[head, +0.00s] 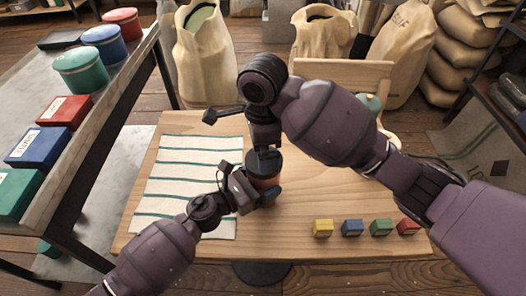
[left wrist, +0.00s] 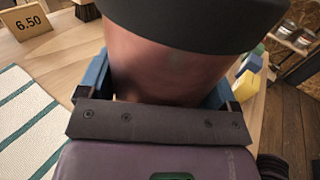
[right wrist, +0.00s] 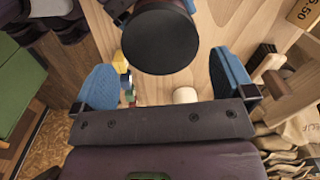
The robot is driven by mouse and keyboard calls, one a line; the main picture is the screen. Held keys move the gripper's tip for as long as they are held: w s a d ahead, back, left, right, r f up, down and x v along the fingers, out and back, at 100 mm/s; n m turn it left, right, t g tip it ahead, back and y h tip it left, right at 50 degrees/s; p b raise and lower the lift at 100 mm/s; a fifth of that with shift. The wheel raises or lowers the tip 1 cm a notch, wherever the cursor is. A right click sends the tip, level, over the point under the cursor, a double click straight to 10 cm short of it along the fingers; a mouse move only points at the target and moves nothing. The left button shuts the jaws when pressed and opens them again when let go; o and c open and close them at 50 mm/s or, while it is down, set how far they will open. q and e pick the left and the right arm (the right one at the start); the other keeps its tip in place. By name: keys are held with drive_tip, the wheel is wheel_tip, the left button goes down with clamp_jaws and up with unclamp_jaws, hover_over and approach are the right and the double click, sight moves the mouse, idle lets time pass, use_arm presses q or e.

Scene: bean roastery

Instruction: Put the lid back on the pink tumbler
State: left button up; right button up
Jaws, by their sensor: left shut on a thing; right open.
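The pink tumbler (head: 265,182) stands on the wooden table and looks upright. My left gripper (head: 258,194) is shut on its side; in the left wrist view the blue fingers flank the tumbler's body (left wrist: 165,65). A dark, flat lid (right wrist: 160,42) sits on the tumbler's top; its dark rim also shows in the left wrist view (left wrist: 195,22). Whether it is fully seated cannot be told. My right gripper (right wrist: 165,75) is open and empty, directly above the tumbler in the head view, with the lid just beyond its fingertips. My right arm hides part of the table.
A striped cloth (head: 185,175) lies left on the table. Small yellow (head: 322,228), blue (head: 352,228), green (head: 381,227) and red (head: 408,226) blocks line the front right. A 6.50 price sign (left wrist: 25,20) stands nearby. A side table (head: 95,150) with tins is at left.

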drive_tip(key=shift+r, duration=0.3)
